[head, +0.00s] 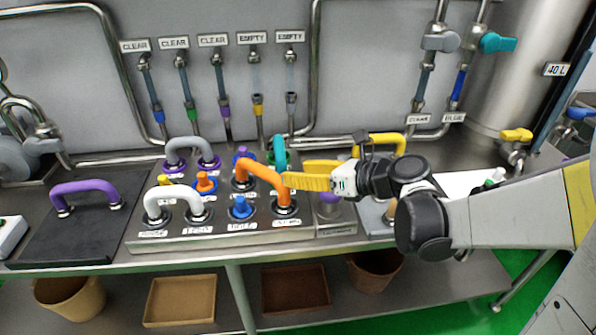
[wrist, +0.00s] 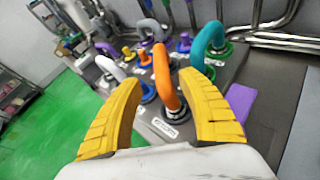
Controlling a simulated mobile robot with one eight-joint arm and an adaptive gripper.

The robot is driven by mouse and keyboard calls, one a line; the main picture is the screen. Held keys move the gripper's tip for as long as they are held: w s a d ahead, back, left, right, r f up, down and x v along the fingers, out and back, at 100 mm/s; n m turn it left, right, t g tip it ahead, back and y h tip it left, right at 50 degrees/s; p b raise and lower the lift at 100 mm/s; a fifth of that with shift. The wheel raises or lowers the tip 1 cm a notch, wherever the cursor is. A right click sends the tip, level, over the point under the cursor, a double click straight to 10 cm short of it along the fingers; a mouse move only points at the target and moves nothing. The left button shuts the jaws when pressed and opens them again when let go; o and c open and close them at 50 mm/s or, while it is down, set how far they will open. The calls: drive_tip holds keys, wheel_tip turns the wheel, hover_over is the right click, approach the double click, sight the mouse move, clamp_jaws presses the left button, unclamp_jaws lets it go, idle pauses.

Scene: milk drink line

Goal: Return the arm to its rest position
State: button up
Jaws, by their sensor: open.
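My gripper (head: 283,172) has yellow fingers and a black and white body. It reaches in from the right in the head view, above the right part of the connection panel (head: 150,242). In the wrist view the yellow fingers of my gripper (wrist: 170,85) stand apart with nothing held between them. The orange bent pipe (head: 262,176) lies just beyond the fingertips; it also shows in the wrist view (wrist: 163,72). I cannot tell whether a finger touches it. My arm (head: 520,212) stretches out to the right.
A grey pipe (head: 192,147), a white pipe (head: 172,193) and a teal pipe (head: 279,152) stand on the panel. A purple pipe (head: 84,187) stands on a black mat (head: 60,240) at left. A yellow pipe (head: 380,139) is behind my gripper. Bins and trays sit on the lower shelf.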

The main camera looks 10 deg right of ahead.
drive_tip(key=s+d+f+n+g+h, duration=0.1)
drive_tip(key=s+d+n+h, duration=0.3)
drive_tip(key=s+n, duration=0.5)
drive_tip(key=s+d+f+n+g+h, duration=0.1)
drive_tip(key=s+d+n+h, duration=0.4)
drive_tip(key=n, duration=1.5)
drive_tip(key=s+h, duration=0.1)
drive_tip(key=s, duration=0.4)
drive_tip(key=shift+d, duration=0.2)
drive_tip(key=shift+o, duration=0.6)
drive_tip(key=shift+f, duration=0.1)
